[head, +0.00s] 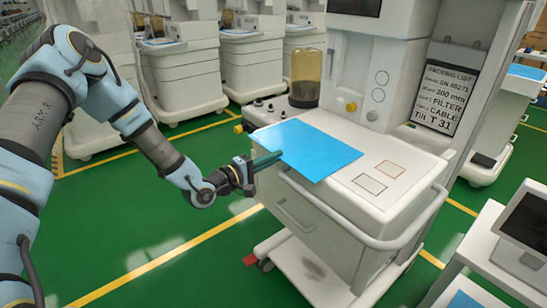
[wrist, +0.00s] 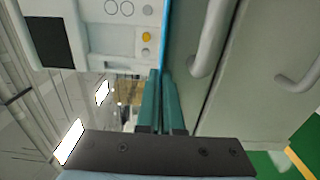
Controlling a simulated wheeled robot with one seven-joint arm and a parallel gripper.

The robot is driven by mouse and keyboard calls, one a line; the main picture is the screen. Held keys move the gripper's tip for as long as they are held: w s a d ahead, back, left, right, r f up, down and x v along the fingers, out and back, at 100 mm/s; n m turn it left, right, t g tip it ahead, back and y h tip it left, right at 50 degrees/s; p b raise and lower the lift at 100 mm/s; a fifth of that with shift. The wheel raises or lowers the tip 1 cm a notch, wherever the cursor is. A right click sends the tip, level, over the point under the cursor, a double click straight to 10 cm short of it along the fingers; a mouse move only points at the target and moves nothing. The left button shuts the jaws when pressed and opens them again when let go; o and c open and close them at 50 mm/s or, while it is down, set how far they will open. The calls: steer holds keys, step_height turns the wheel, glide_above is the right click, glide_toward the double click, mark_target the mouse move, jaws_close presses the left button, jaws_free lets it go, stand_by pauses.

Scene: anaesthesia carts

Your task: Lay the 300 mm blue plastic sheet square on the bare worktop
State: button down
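The blue plastic sheet (head: 312,148) is flat and level over the left part of the white worktop (head: 408,188) in the head view. Its near edge reaches the worktop's front edge by my gripper. I cannot tell whether its underside touches the worktop. In the wrist view the sheet (wrist: 167,35) is a thin blue line seen edge-on, running to between the fingertips. My gripper (head: 268,160) is at the sheet's near edge, in front of the cart. Its green fingers (wrist: 160,100) are close together, shut on that edge. The worktop under the sheet is hidden.
Two outlined rectangles (head: 369,184) mark the worktop right of the sheet. An amber canister (head: 306,79) stands behind it. A grey rail (head: 365,243) curves round the front right. A packing list sign (head: 451,97) hangs behind. Another cart with a screen (head: 526,220) stands near right.

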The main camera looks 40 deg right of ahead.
steer(key=c, duration=1.5)
jaws_free()
steer(key=shift+c, duration=0.2)
steer(key=o, duration=0.5)
steer(key=shift+o, duration=0.2)
steer(key=shift+a, duration=0.1)
steer(key=a+b, duration=0.2)
steer(key=a, duration=0.8)
steer(key=shift+w+a+b, duration=0.3)
steer(key=shift+a+b, duration=0.05)
steer(key=shift+b, duration=0.05)
